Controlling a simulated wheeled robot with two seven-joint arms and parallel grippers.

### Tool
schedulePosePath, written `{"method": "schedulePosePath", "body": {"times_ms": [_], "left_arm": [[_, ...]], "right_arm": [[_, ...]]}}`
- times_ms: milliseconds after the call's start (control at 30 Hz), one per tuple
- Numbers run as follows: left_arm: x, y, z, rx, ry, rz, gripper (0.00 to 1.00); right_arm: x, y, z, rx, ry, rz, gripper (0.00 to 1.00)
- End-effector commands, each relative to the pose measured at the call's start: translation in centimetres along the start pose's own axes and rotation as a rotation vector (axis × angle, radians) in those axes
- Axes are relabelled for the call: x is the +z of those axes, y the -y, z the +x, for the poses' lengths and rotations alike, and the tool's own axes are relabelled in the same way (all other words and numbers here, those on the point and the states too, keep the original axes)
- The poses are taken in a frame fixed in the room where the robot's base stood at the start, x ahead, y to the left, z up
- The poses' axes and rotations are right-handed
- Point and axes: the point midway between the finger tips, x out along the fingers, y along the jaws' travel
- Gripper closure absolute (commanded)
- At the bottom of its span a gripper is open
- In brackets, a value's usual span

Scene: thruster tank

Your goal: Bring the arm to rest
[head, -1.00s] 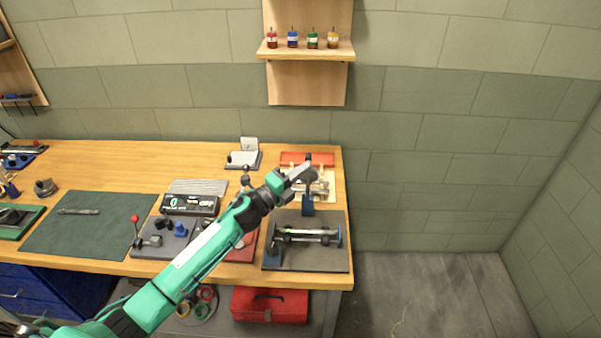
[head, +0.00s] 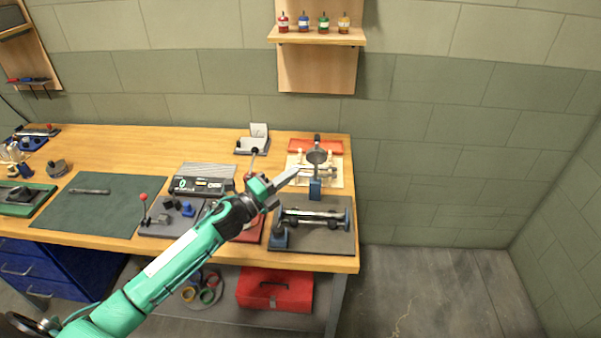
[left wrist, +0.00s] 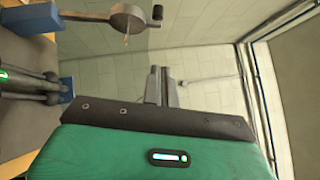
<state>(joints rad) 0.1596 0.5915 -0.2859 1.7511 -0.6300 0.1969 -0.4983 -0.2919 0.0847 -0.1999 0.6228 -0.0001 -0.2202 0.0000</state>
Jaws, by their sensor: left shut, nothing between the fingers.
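My left arm is green and black and reaches in from the lower left of the head view. Its gripper (head: 285,181) is above the right part of the wooden bench, shut and empty. In the left wrist view the two fingers (left wrist: 162,88) are together with nothing between them. Behind the fingertips in the head view is a blue post with a round grey head (head: 317,157); it also shows in the left wrist view (left wrist: 127,20). I cannot tell the gap between it and the fingers. My right gripper is not in view.
A metal cylinder on blue supports (head: 312,216) lies on a grey mat at the bench's right end. A black display box (head: 201,186), a red-knobbed lever (head: 143,197) and a green mat (head: 85,205) are to the left. Open floor (head: 440,290) lies right of the bench.

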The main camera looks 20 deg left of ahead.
Motion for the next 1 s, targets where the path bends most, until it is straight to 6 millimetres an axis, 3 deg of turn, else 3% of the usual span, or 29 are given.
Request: {"method": "schedulePosePath", "body": {"times_ms": [100,200,400,567,767,1000], "left_arm": [[-0.1,-0.2,-1.8,0.001,-0.001,0.0,1.0],[-0.1,0.0,-2.6,0.0,0.0,0.0,1.0],[0.0,0.2,-3.2,0.0,-0.001,0.0,1.0],[-0.3,0.0,-3.5,0.008,0.03,-0.038,1.0],[-1.7,-2.0,-5.7,0.09,0.24,-0.301,1.0],[-5.1,-6.1,-11.9,0.283,0.586,-0.731,1.0]], "right_arm": [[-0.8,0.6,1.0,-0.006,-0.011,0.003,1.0],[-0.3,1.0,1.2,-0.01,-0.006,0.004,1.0],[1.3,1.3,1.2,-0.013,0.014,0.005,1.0],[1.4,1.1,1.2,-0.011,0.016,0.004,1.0],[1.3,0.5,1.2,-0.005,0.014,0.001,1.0],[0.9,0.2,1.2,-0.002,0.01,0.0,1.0]]}}
